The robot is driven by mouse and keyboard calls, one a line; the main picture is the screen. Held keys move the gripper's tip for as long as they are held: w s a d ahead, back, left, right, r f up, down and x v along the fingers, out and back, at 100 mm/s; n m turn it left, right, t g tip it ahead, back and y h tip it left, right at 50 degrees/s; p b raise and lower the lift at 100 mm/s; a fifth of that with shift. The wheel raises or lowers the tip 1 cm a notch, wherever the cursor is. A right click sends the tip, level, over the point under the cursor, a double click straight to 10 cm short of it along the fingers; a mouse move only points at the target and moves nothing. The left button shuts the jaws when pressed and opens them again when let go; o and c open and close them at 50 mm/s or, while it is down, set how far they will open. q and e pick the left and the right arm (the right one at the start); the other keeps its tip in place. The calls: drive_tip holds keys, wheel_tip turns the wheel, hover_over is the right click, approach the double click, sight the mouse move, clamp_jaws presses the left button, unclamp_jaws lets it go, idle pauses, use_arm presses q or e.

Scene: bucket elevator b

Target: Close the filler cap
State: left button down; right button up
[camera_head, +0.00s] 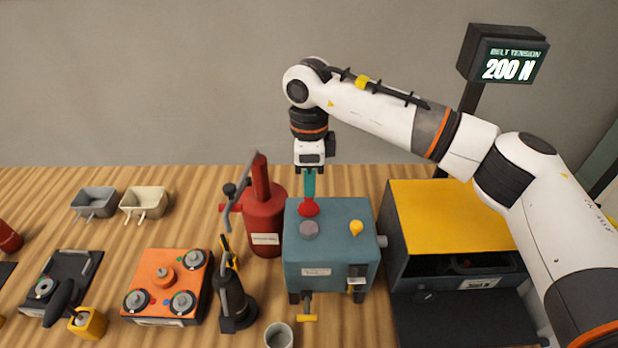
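A blue-grey gearbox-like box (330,262) stands on the wooden table at the middle. On its top are a red cap (308,208) near the back left, a flat grey disc (309,230) in front of it, and a yellow knob (356,228) to the right. Which of these is the filler cap is not labelled; the red one looks like a cap. My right gripper (309,194) points straight down over the red cap, its teal fingers reaching down to it. The fingers overlap in this view, so their gap and any grip are hidden. My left gripper is out of view.
A red canister (265,222) with a lever stands close left of the box. A dark cabinet with a yellow top (450,215) stands to the right. A black hand pump (235,300), a grey cup (279,336) and an orange panel (168,285) are at front left. A display (505,58) reads 200 N.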

sight(309, 205)
drive_tip(key=shift+s+f+p, duration=0.15)
drive_tip(key=shift+f+p, duration=0.3)
drive_tip(key=shift+f, duration=1.05)
drive_tip(key=shift+c, duration=0.4)
clamp_jaws()
